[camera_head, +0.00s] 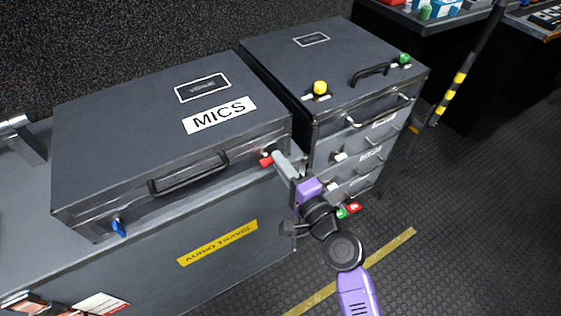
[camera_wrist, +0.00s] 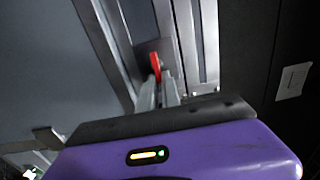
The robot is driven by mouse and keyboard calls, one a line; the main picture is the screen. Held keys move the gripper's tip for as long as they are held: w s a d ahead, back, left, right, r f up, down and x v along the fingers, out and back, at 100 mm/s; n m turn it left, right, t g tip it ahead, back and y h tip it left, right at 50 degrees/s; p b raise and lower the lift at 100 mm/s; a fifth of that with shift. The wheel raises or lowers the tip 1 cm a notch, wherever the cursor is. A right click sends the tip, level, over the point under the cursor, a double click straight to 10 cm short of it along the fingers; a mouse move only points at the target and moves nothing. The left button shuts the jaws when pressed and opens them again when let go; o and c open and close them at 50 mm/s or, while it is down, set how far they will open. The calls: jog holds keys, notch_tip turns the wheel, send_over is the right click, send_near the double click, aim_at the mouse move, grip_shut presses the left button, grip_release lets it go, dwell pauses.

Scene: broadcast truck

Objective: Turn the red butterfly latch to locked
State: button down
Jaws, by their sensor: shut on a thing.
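The red butterfly latch (camera_head: 266,161) is on the front of the MICS case (camera_head: 120,136), near its right end. In the wrist view the red latch (camera_wrist: 155,66) stands upright between my fingertips. My gripper (camera_head: 275,155) reaches it from the right and is shut on it; in the wrist view my gripper (camera_wrist: 157,82) partly covers the latch's lower part. A blue latch (camera_head: 119,228) is on the same case front at the left end, with a black handle (camera_head: 189,173) between the two.
A black pole with yellow bands (camera_head: 452,92) stands farther right. The floor at lower right is mostly clear.

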jog(key=shift+s+a+f, duration=0.25)
jog(key=shift+a+f, duration=0.1)
jog(key=shift+f, duration=0.05)
jog(key=c, duration=1.6)
grip_release()
jog(key=shift+o, duration=0.2)
jog(key=shift+d+r, duration=0.1)
jog(key=shift+r, duration=0.1)
jog(key=shift+w+d+r, duration=0.1)
jog(key=v, duration=0.7)
jog(key=shift+s+d+b, duration=0.2)
jog(key=shift+s+b, duration=0.15)
jog(key=shift+b, duration=0.05)
